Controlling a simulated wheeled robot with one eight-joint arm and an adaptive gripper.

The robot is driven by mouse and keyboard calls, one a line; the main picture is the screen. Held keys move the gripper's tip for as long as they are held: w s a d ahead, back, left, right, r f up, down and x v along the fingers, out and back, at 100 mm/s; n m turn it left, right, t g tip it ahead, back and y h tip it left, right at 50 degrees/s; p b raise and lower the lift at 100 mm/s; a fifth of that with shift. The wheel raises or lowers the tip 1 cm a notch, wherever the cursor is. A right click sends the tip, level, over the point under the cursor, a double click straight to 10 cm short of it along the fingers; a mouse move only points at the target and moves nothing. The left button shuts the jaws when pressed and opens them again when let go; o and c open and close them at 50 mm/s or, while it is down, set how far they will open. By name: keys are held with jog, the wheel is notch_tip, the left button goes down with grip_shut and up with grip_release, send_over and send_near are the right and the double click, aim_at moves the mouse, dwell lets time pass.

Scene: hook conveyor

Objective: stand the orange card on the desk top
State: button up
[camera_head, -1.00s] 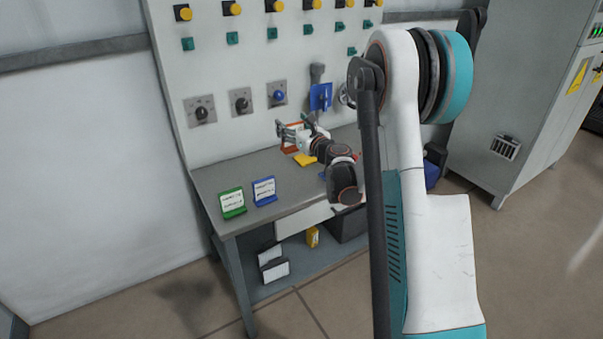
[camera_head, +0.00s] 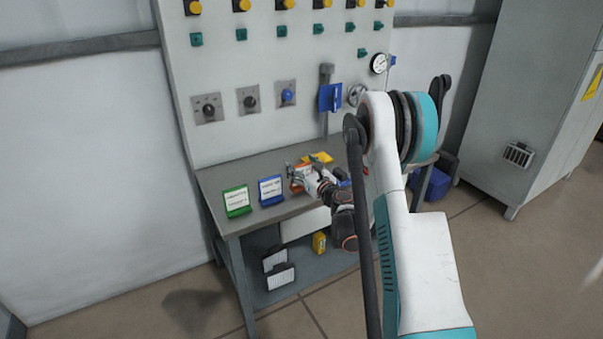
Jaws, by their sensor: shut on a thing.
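The orange card (camera_head: 296,189) is mostly hidden behind my gripper; only a bit of orange shows at its left side. My gripper (camera_head: 297,176) is shut on the orange card, low over the desk top (camera_head: 226,171), just right of the blue card. I cannot tell whether the card touches the desk. A green card (camera_head: 237,202) and a blue card (camera_head: 271,190), both with white faces, stand upright on the desk to the left of my gripper.
A yellow item (camera_head: 318,157) lies on the desk behind my gripper. The panel (camera_head: 230,140) with knobs and a blue tag (camera_head: 331,98) rises at the back. Under the desk are dark-framed cards (camera_head: 281,276) and a yellow object (camera_head: 319,242). The desk's back left is clear.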

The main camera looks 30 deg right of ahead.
jog(key=shift+f, duration=0.5)
jog(key=shift+f, duration=0.1)
jog(key=o, duration=1.4)
